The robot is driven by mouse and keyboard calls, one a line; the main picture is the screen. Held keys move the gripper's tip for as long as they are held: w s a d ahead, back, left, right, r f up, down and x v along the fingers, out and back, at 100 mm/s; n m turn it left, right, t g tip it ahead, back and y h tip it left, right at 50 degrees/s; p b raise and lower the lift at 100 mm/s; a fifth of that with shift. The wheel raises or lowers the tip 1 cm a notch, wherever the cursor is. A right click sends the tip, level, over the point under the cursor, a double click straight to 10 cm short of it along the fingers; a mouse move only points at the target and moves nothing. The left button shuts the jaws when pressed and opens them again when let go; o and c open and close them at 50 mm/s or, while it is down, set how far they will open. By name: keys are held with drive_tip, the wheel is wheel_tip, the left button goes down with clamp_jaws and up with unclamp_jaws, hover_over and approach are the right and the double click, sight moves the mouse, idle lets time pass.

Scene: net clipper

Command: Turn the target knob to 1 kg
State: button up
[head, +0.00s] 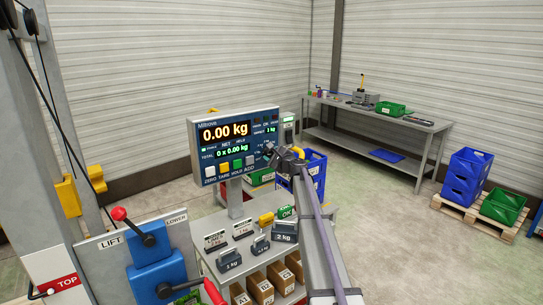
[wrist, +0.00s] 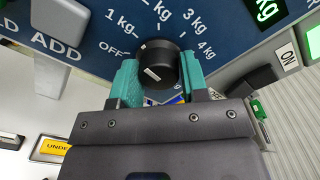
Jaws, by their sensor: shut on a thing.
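The target knob (wrist: 158,62) is a black round dial on the blue scale panel, with OFF, 1 kg, 3 kg and 4 kg legible around it; the label between 1 kg and 3 kg is partly cut off. A short white mark shows on the knob's face; I cannot tell surely which label the pointer faces. My gripper (wrist: 158,82) is shut on the knob, one teal finger on each side. In the head view my gripper (head: 270,153) is at the right side of the scale display (head: 232,138), which reads 0.00 kg with a small target line that appears to read 1 kg.
Below the display, a shelf holds grey weights (head: 284,232) and several brown boxes (head: 261,287). A blue crate (head: 315,170) stands behind my arm. A lift control with red-knobbed levers (head: 119,214) is at left. A workbench (head: 433,127) stands far right, with open floor before it.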

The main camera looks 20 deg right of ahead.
drive_tip(key=shift+w+r, duration=0.1)
drive_tip(key=shift+w, duration=0.15)
drive_tip(key=o, duration=0.9)
drive_tip(key=shift+s, duration=0.15)
drive_tip(key=shift+c, duration=0.2)
drive_tip(key=shift+o, duration=0.2)
drive_tip(key=shift+w+a+f, duration=0.2)
drive_tip(key=shift+s+d+r, duration=0.1)
drive_tip(key=shift+s, duration=0.25)
drive_tip(key=v, duration=1)
drive_tip(key=shift+s, duration=0.1)
